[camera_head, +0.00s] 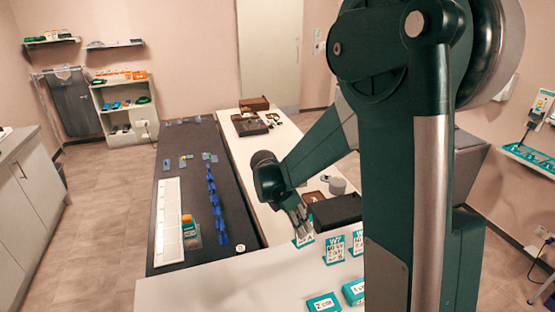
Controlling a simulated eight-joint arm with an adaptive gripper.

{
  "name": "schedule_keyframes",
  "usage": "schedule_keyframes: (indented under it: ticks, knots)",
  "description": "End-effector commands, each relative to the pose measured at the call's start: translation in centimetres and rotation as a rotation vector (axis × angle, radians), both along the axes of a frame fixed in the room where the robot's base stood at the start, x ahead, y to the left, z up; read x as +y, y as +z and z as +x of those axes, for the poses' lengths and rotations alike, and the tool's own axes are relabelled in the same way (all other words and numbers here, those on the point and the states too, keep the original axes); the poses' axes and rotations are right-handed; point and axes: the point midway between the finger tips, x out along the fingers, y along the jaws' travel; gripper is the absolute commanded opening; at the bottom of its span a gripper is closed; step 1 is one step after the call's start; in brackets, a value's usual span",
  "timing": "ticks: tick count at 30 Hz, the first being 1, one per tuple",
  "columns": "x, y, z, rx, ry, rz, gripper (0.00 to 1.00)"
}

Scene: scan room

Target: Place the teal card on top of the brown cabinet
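Several teal-and-white cards show on the near white table. One card (335,250) and another card (357,242) stand upright, and a third card (303,241) is partly hidden by my gripper. Which one the task means is not clear. My gripper (302,232) points down at the third card, with its fingertips close to or touching it. I cannot tell whether it holds the card. A dark brown box-shaped piece (338,212), perhaps the brown cabinet, stands just behind the cards, its right part hidden by my arm.
Teal boxes (323,302) lie at the table's front. A grey round container (338,186) stands behind the dark piece. Brown trays (250,126) sit at the far end. The black table (178,215) on the left holds a white strip (169,222) and blue pieces (213,200).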

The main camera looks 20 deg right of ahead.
Motion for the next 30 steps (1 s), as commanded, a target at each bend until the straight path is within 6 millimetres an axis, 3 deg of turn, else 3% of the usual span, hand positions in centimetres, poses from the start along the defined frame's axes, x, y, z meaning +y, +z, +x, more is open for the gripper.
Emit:
schedule_keyframes:
  ticks: [12, 18, 24, 30]
  knots:
    - [-1.9, -4.2, 14.1, -0.010, 0.351, 0.009, 0.00]
    - [-2.7, -5.6, 19.6, -0.007, 0.500, -0.003, 0.00]
    - [-3.1, -6.3, 22.6, -0.004, 0.584, -0.014, 0.00]
    - [-3.2, -6.4, 23.4, -0.004, 0.607, -0.018, 0.00]
